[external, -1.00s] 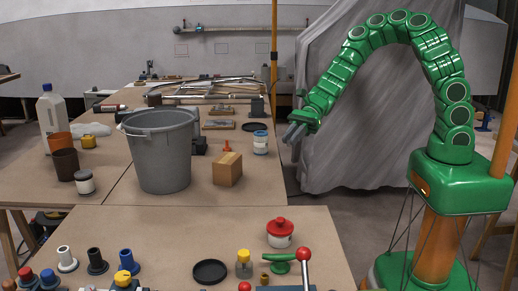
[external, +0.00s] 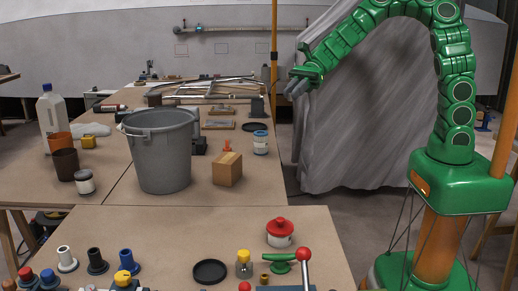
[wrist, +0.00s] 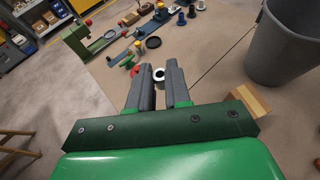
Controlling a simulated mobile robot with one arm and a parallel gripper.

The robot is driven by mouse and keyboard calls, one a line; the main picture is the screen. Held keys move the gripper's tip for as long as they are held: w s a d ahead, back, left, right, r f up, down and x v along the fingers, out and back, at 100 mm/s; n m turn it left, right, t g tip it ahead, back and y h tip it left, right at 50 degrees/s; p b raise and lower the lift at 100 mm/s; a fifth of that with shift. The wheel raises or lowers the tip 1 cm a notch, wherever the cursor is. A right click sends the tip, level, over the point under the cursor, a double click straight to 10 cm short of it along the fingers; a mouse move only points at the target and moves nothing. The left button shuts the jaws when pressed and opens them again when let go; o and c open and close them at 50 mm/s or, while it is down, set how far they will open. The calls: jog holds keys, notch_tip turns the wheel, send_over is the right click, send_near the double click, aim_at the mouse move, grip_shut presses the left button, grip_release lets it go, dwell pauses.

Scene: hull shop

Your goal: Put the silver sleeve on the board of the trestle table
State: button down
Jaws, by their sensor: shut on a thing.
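My gripper (external: 297,87) is raised above and to the right of the far table's right edge, in front of the grey draped cover. In the wrist view my gripper (wrist: 161,78) has its two grey fingers close together around a small pale ring with a dark hole, which looks like the silver sleeve (wrist: 159,74) seen end on. The sleeve cannot be made out in the external view. The brown board of the table (external: 150,225) spreads in the foreground, and another brown tabletop (external: 115,165) adjoins it behind. Trestle legs show at the left.
A red-lidded pot (external: 280,232), a black dish (external: 210,271) and several fittings are on the near one. Its back left part is bare.

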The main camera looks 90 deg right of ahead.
jog(key=w+a+f+m+t+h, duration=0.1)
jog(key=w+a, duration=0.4)
jog(key=a, duration=0.6)
jog(key=shift+f+m+t+h, duration=0.3)
jog(key=shift+m+h, duration=0.1)
jog(key=shift+m, duration=0.1)
jog(key=shift+a, duration=0.15)
jog(key=shift+w+a, duration=0.25)
jog(key=shift+a, duration=0.65)
jog(key=shift+a+t, duration=0.25)
jog(key=shift+t, duration=0.05)
